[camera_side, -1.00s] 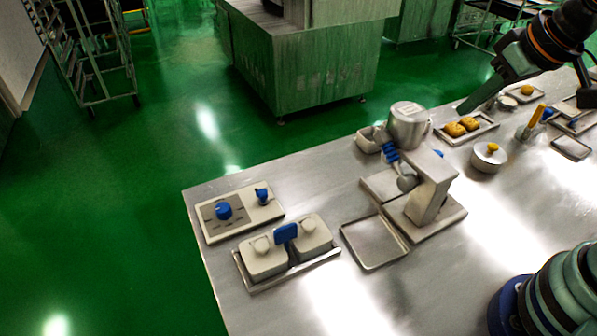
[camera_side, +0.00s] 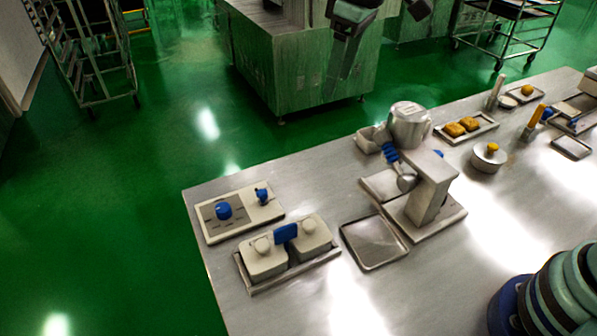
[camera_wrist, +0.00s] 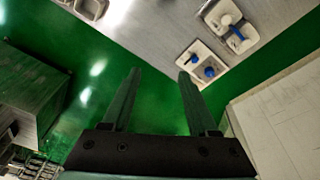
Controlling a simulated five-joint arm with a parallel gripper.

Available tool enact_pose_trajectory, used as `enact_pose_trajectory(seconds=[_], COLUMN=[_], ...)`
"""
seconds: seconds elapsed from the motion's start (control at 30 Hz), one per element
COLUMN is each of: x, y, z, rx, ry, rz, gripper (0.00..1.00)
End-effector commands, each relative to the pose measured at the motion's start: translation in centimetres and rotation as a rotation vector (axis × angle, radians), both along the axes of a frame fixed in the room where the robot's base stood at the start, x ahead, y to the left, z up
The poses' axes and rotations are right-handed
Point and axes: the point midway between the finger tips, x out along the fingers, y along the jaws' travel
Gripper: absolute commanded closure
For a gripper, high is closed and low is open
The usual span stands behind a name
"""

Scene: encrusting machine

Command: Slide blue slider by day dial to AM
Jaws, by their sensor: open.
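A pale panel (camera_side: 238,228) lies at the left end of the metal table. It carries a round blue dial (camera_side: 223,210) with dark marks around it, and the small blue slider (camera_side: 262,195) to the dial's right. In the wrist view the panel shows near the top right, with the dial (camera_wrist: 209,72) and the slider (camera_wrist: 195,59). The slider's setting is too small to read. My gripper (camera_wrist: 159,75) is open and empty. In the side view it (camera_side: 339,72) is at the top, high up and well apart from the panel.
Two pale lidded containers with a blue piece (camera_side: 286,233) between them stand in front of the panel. An empty tray (camera_side: 372,243) and the grey machine (camera_side: 430,190) are to the right. A tray of yellow pieces (camera_side: 461,127) is further back. The air above the panel is clear.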

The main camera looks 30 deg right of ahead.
Motion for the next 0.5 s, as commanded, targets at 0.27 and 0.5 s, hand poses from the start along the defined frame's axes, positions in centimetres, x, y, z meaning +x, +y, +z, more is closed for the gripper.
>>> enact_pose_trajectory(seconds=[0.27, 0.5], x=[3.0, 3.3], y=[8.1, 13.0], z=[-5.3, -9.7], rx=[-0.055, -0.091], ry=[0.101, 0.16], rz=[0.211, 0.344], gripper=[0.4, 0.4])
